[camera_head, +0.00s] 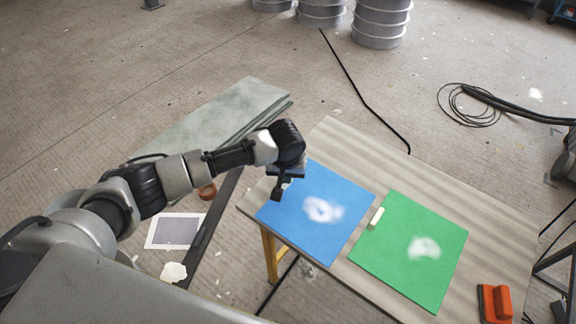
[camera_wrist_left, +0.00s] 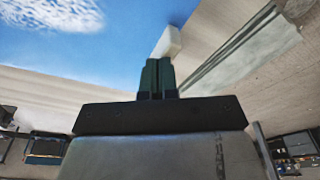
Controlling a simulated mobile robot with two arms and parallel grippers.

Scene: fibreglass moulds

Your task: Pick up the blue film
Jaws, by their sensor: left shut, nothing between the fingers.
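The blue film (camera_head: 327,237) lies flat on the left part of the table, with a white smudge on it. In the left wrist view the blue film (camera_wrist_left: 130,50) fills the upper left, its white smudge in the corner. A small pale block (camera_wrist_left: 168,42) shows at its edge, just beyond my fingertips. My left gripper (camera_head: 277,195) is over the film's left corner, pointing down, and hides part of that edge. Its fingers (camera_wrist_left: 157,76) are together and empty. I cannot tell whether they touch the film. My right gripper is not in view.
A green sheet (camera_head: 390,262) with a white smudge lies right of the blue film, with a small pale block (camera_head: 376,218) at its left edge. An orange tool (camera_head: 495,303) stands at the table's right. The table's (camera_head: 470,215) back strip is clear.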

